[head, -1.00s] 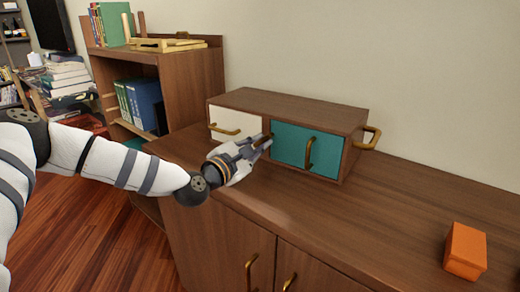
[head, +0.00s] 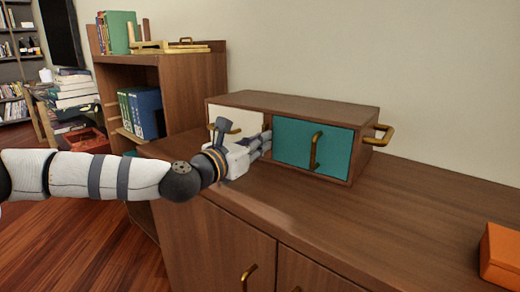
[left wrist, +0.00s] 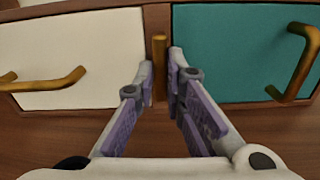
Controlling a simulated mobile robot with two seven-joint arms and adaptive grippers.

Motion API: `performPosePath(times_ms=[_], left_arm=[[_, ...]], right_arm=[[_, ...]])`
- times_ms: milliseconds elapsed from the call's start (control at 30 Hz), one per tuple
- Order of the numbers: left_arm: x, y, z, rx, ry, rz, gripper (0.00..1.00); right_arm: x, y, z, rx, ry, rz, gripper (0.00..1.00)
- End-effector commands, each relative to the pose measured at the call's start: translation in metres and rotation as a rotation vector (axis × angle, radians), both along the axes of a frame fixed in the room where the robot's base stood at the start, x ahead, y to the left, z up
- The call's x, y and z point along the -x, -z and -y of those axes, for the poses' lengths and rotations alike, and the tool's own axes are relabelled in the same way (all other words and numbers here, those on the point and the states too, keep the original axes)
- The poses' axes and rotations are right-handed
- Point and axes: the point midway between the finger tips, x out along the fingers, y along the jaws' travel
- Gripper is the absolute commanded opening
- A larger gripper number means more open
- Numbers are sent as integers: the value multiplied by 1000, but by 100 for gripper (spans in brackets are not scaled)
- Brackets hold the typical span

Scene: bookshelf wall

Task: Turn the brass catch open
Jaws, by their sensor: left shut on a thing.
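The brass catch (left wrist: 159,66) is a short upright bar on the wooden divider between a cream drawer front (left wrist: 70,58) and a teal door (left wrist: 235,55). My left gripper (left wrist: 162,68) is shut on the catch, one finger on each side of it. In the head view my left gripper (head: 264,143) reaches the front of the small wooden cabinet (head: 290,104) from the left and hides the catch. The teal door (head: 300,145) looks closed and has a brass handle (head: 316,150). My right gripper is not in view.
The cabinet stands on a wooden counter (head: 330,225) and has a brass handle (head: 383,135) on its right side. An orange box (head: 502,255) lies at the counter's right. A shelf with books (head: 140,112) stands at the left. The counter's front middle is clear.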

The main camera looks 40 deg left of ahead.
Motion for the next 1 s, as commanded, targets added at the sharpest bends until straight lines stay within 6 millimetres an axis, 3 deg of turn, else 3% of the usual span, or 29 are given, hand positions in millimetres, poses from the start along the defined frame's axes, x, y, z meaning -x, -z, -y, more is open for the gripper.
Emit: performPosePath(times_ms=[700, 733, 800, 1000], left_arm=[[0, -1, 0, 68, 0, 2, 0], [0, -1, 0, 68, 0, 2, 15], [0, -1, 0, 68, 0, 1, 31], [0, 0, 0, 67, 0, 1, 31]], right_arm=[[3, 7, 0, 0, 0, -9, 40], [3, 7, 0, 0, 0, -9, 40], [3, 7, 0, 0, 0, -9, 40], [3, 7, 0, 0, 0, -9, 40]])
